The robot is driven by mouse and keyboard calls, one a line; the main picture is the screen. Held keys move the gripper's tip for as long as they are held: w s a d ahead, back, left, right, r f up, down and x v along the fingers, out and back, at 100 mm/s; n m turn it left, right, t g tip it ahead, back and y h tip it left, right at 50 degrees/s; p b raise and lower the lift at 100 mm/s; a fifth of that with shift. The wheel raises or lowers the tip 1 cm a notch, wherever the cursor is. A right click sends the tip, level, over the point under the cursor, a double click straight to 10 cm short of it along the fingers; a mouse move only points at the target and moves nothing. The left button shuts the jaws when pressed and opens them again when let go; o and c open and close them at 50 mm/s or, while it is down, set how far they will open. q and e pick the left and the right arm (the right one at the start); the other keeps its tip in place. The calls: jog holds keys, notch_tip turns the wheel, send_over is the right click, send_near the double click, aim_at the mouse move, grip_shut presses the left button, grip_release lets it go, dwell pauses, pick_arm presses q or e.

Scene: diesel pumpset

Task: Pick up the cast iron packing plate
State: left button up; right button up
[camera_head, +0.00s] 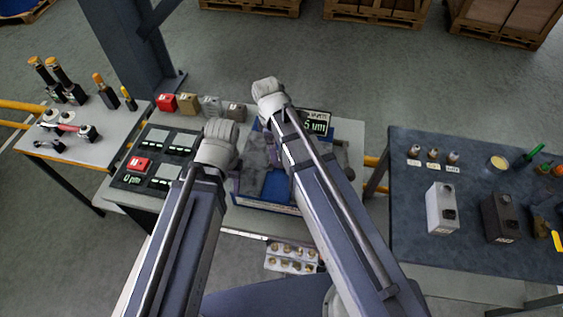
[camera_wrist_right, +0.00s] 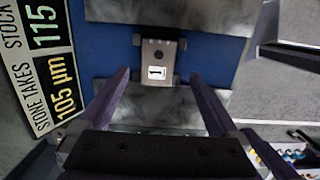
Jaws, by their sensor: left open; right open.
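In the right wrist view, a small grey metal block (camera_wrist_right: 158,62) labelled 1 sits on a blue bed between two mottled grey slabs (camera_wrist_right: 165,105). I cannot tell whether it is the cast iron packing plate. My right gripper (camera_wrist_right: 153,78) is open and empty, its fingers pointing toward this block, one on either side in the picture. In the head view, small labelled blocks stand at the table's back: red (camera_head: 167,102), tan (camera_head: 188,103), light grey (camera_head: 212,106) and dark grey-brown (camera_head: 236,112). My left gripper (camera_head: 238,176) is open, partly hidden beside the blue bed.
A panel with several displays (camera_head: 160,160) carries another red block (camera_head: 138,165). A sign (camera_wrist_right: 45,65) stands beside the bed. A white tray of brass-coloured parts (camera_head: 291,257) lies in front. Side tables hold tools (camera_head: 70,135) at left and boxes (camera_head: 441,208) at right.

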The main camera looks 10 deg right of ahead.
jog(key=f+b, duration=0.2)
jog(key=f, duration=0.1)
jog(key=f+b, duration=0.1)
jog(key=b, duration=0.1)
jog(key=shift+d+f, duration=0.3)
jog(key=shift+d, duration=0.05)
jog(key=shift+r, duration=0.1)
jog(key=shift+c, duration=0.3)
grip_shut()
